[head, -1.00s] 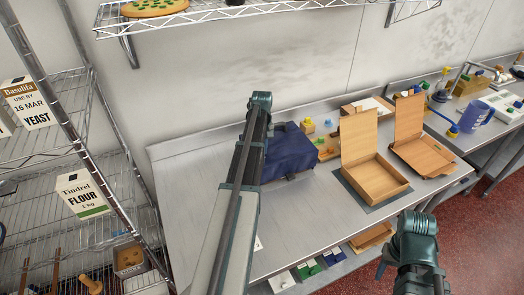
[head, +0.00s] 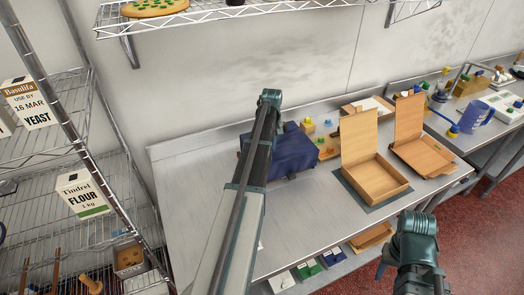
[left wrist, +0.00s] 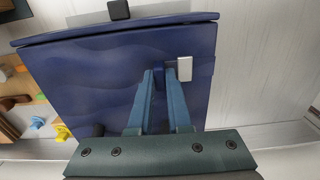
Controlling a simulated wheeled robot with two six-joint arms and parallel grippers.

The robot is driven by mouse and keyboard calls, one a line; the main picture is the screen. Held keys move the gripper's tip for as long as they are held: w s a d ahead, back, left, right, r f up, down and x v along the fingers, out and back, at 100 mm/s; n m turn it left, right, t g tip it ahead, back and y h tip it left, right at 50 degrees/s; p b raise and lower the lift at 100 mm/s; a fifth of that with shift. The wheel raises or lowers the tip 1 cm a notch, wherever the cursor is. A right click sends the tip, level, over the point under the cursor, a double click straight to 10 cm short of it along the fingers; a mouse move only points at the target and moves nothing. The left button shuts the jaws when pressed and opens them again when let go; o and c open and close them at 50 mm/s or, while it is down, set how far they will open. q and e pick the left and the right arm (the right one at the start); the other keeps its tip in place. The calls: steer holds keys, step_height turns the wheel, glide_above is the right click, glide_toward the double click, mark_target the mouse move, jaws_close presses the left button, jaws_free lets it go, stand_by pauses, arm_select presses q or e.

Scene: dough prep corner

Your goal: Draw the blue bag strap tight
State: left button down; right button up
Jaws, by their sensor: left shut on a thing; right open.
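The dark blue bag (head: 291,152) lies on the steel table, partly hidden by my left arm in the head view. In the left wrist view the bag (left wrist: 85,75) fills much of the picture, with a pale metal buckle (left wrist: 184,63) on its side. My left gripper (left wrist: 162,78) is shut on the blue strap (left wrist: 159,76), just left of the buckle. In the head view my left arm hides that gripper. My right gripper (head: 383,267) is low at the right, open, largely hidden by its own arm and away from the bag.
An open cardboard box (head: 375,182) stands right of the bag, with another open box (head: 424,153) behind it. A wooden board with small coloured pieces (head: 326,146) lies close to the bag's right. A wire rack (head: 95,170) stands at the left. The table's front left is clear.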

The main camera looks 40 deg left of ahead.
arm_select(q)
steer(key=shift+w+d, duration=0.15)
steer(key=shift+w, duration=0.3)
steer(key=shift+w+d, duration=0.25)
steer(key=shift+w, duration=0.25)
steer(key=c, duration=0.8)
jaws_free()
steer(key=shift+c, duration=0.2)
steer(key=shift+r, duration=0.15)
step_height(320, 180, up, 14)
steer(key=p, duration=1.3)
steer(key=shift+f+p, duration=0.25)
steer(key=shift+p, duration=0.15)
steer(key=shift+s, duration=0.1)
